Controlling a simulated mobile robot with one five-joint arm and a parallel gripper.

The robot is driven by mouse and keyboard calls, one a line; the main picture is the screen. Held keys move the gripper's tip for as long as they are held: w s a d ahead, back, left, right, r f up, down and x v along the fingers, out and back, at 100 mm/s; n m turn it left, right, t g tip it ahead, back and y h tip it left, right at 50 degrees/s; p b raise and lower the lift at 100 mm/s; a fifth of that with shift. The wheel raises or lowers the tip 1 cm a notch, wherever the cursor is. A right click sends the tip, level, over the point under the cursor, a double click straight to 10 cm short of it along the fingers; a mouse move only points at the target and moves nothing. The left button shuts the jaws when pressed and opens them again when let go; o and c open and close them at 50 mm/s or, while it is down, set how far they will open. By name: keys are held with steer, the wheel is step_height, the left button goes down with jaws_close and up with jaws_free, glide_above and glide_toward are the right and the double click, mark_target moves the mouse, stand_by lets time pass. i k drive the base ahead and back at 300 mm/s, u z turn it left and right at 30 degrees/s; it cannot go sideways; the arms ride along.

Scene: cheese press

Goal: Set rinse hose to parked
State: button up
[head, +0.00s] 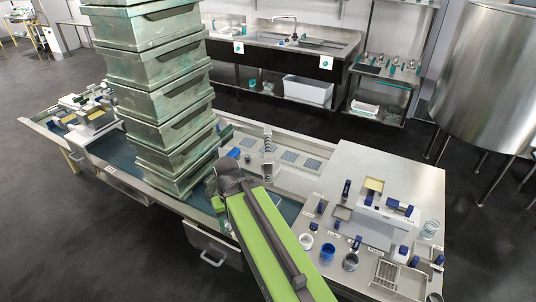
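No part is clearly recognisable as the rinse hose. A pale coiled piece (431,229) at the right edge of the steel worktop could be a hose, but it is too small to be sure. A dark ribbed upright piece (268,140) stands at the back of the bench, and I cannot tell what it is. Small blue-handled fittings with labels stand on the worktop; the labels are too small to read. My green and dark arm reaches in from the bottom centre and covers part of the bench. My gripper's fingers are not visible.
A tall stack of green crates (165,100) stands on the left of the bench, close to my arm. White, blue and grey cups (328,252) and a wire rack (385,274) are on the steel worktop (375,160). A large steel vat (487,75) stands at right.

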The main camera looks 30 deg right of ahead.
mark_target(268, 179)
steer(key=k, duration=1.1)
steer(key=z, duration=0.4)
steer(key=i, duration=1.05)
steer(key=u, duration=0.65)
steer(key=i, duration=0.6)
steer(key=u, duration=0.45)
